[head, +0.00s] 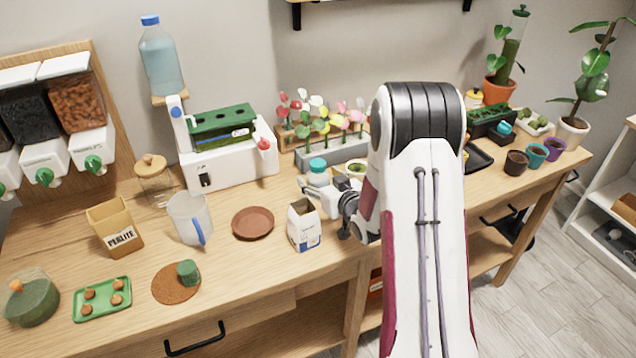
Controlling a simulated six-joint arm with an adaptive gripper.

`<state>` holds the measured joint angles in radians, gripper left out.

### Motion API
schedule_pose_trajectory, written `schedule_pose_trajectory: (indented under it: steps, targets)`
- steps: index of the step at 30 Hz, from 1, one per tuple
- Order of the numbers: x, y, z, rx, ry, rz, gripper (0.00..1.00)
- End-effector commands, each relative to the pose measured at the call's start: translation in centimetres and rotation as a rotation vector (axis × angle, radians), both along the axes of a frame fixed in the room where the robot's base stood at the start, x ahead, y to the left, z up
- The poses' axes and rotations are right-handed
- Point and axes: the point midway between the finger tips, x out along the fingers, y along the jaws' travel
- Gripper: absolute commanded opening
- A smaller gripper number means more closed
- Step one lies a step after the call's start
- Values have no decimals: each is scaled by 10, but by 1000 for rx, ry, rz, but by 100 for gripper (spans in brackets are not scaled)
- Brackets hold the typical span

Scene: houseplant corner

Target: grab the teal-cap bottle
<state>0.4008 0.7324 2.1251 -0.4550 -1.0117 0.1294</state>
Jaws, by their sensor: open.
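A small pale bottle with a teal cap (317,165) stands on the wooden bench, left of my arm and in front of the flower planter. My gripper (312,187) is open and low over the bench, at the front of this bottle. Its fingers point left and cover the bottle's lower part. I cannot tell whether the fingers touch it or whether it is between them. A second small teal-topped item (504,128) is at the right by the dark seedling tray.
A white carton (304,228) stands just in front of my gripper. A brown saucer (253,223) and a clear jug (188,220) are to the left. A white machine (230,165) and the planter (345,155) stand behind. Small pots (517,163) are at the right.

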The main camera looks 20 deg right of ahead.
Motion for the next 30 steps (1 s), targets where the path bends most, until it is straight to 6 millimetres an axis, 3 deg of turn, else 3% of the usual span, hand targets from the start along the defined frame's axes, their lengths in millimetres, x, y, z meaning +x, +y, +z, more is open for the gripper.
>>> schedule_pose_trajectory:
  steps: [7, 23, 28, 30]
  targets:
    - [14, 0, -4, 0, 0, 0, 62]
    - [15, 0, -4, 0, 0, 0, 62]
    - [15, 0, -4, 0, 0, 0, 18]
    - [15, 0, -4, 0, 0, 0, 18]
